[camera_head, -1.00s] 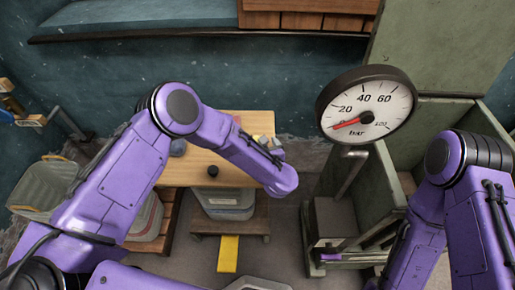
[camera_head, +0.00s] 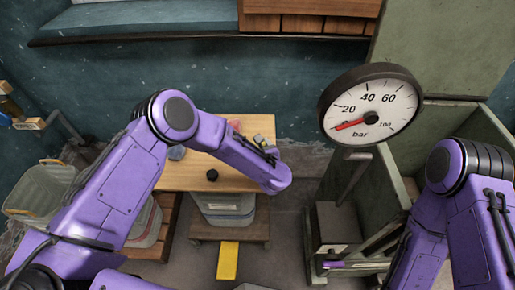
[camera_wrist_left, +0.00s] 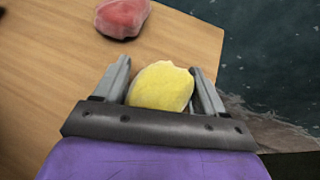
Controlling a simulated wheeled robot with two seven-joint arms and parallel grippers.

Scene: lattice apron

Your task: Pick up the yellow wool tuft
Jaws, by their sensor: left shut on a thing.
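The yellow wool tuft (camera_wrist_left: 162,87) sits between the two grey fingers of my left gripper (camera_wrist_left: 163,84) in the left wrist view. The gripper is shut on it, with a finger on each side. In the head view, my left gripper (camera_head: 264,145) is at the right end of the wooden table (camera_head: 200,172), partly hidden by my own forearm. Whether the tuft touches the tabletop I cannot tell.
A red lump (camera_wrist_left: 122,17) lies on the table; a blue-grey lump (camera_head: 176,152) and a small black object (camera_head: 212,175) lie there too. A pressure gauge (camera_head: 370,105) and green metal bin (camera_head: 462,128) stand to the right. A clear crate (camera_head: 40,190) is at left.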

